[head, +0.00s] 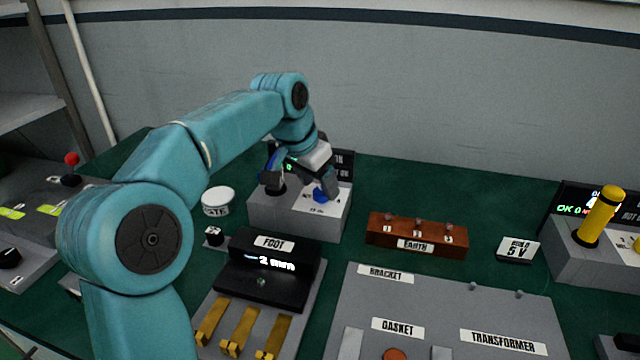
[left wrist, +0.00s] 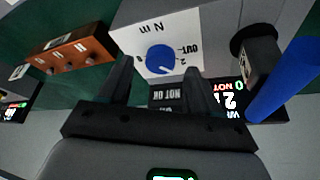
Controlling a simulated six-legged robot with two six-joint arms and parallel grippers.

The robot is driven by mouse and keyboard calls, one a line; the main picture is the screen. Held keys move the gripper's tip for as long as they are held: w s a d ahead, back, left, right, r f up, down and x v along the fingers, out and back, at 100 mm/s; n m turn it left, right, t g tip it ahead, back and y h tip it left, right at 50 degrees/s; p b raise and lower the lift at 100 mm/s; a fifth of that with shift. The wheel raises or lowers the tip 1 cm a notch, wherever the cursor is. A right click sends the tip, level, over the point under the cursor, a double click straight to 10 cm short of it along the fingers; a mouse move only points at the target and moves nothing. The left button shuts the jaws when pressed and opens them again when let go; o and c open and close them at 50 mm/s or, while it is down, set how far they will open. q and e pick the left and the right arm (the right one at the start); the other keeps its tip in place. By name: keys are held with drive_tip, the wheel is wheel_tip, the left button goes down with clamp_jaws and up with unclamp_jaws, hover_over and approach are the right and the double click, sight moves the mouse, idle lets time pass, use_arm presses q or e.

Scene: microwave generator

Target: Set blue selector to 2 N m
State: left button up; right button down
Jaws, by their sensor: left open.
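The blue selector (head: 321,194) is a round knob on a white plate on top of a grey box (head: 265,215) behind the middle of the table. In the left wrist view the blue selector (left wrist: 160,60) sits on the plate printed "N m", "OUT" and "2". I cannot tell where its pointer stands. My left gripper (head: 325,187) is above the knob, partly hiding it. In the left wrist view the open fingers (left wrist: 157,70) stand on either side of the knob; I cannot tell whether they touch it. My right gripper is not in view.
A blue lever (left wrist: 287,80) on a black base stands beside the knob, close to my left gripper. A dark display (left wrist: 232,100) is behind it. A brown EARTH block (head: 416,235) lies to the right. A black FOOT unit (head: 268,268) is in front. Green table between is clear.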

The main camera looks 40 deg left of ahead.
use_arm(q)
drive_tip(key=p+v, duration=0.4)
drive_tip(key=v, duration=1)
drive_tip(key=shift+r, duration=0.2)
drive_tip(key=shift+s, duration=0.2)
